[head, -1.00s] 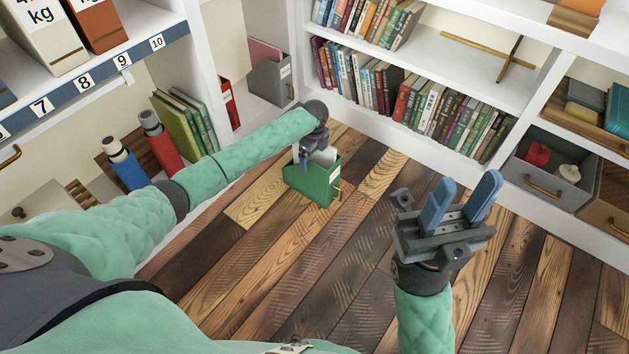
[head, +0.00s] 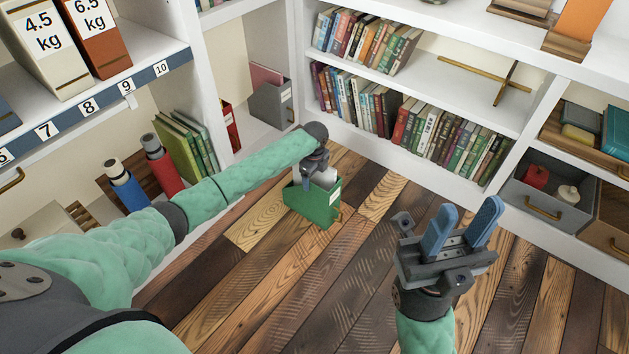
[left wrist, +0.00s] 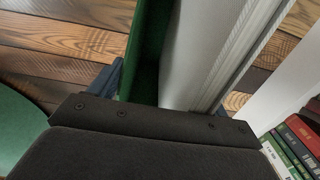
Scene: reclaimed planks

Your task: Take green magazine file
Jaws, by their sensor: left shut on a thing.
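The green magazine file (head: 314,205) is upright in the head view, over the plank floor, with white papers inside and a pale label on its side. My left gripper (head: 316,176) reaches down to its top from the left and is shut on it. In the left wrist view the file's green wall (left wrist: 148,50) and its white papers (left wrist: 200,50) fill the middle, between my blue fingers. I cannot tell whether the file's base touches the floor. My right gripper (head: 460,228) is open and empty, its two blue fingers apart and pointing up.
White bookshelves (head: 400,148) with rows of books stand behind the file. A grey magazine file (head: 271,103) and a red file (head: 230,126) stand in the left corner shelf. A grey drawer (head: 545,200) is at right. The plank floor (head: 290,290) in front is clear.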

